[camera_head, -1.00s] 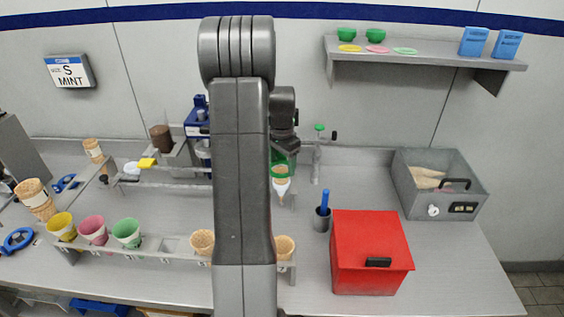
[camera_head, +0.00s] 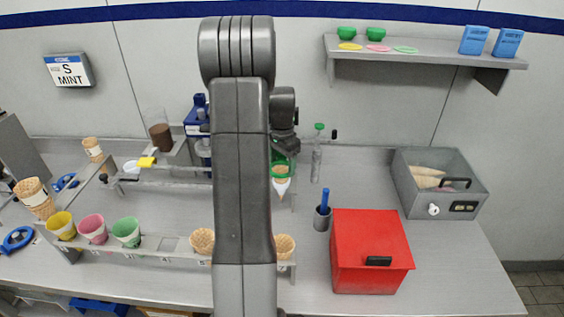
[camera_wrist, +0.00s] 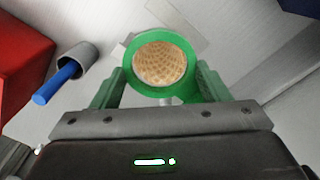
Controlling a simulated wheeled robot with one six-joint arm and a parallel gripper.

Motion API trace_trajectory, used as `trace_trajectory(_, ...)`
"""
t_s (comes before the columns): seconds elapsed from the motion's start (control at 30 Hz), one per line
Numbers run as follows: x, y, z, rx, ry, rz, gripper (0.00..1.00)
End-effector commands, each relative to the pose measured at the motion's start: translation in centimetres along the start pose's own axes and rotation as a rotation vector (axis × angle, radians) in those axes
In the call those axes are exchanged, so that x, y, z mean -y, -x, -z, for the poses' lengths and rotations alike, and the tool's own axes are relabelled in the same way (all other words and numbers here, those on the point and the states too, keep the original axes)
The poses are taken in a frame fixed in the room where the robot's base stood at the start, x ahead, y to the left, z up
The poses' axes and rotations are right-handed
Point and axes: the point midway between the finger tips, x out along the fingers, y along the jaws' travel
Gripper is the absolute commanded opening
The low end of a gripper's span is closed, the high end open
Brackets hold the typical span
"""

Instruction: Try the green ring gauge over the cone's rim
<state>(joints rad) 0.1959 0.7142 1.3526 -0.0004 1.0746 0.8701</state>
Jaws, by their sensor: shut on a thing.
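My gripper (camera_wrist: 158,85) has green fingers and is shut on the green ring gauge (camera_wrist: 192,52). In the wrist view the ring frames the open top of a waffle cone (camera_wrist: 160,62). In the head view the gripper (camera_head: 284,160) hangs just right of my arm's large link. The cone (camera_head: 281,174), with a white lower part, shows directly below the green fingers. The ring looks level with or just above the rim; whether it touches the rim is hard to tell.
A red box (camera_head: 370,250) and a grey cup with a blue handle (camera_head: 323,215) stand to the right. A post with a green top (camera_head: 317,155) stands close to the gripper's right. A front rack (camera_head: 168,256) holds several cones. My arm hides the bench's middle.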

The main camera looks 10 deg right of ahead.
Motion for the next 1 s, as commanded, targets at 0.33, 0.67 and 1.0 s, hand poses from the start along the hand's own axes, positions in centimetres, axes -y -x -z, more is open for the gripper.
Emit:
trace_trajectory(0.33, 0.0, -0.6, 0.0, 0.000, 0.000, 0.000, 0.47)
trace_trajectory(0.67, 0.0, -1.1, 0.0, 0.000, 0.000, 0.000, 0.47)
trace_trajectory(1.0, 0.0, -1.6, 0.0, 0.000, 0.000, 0.000, 0.47)
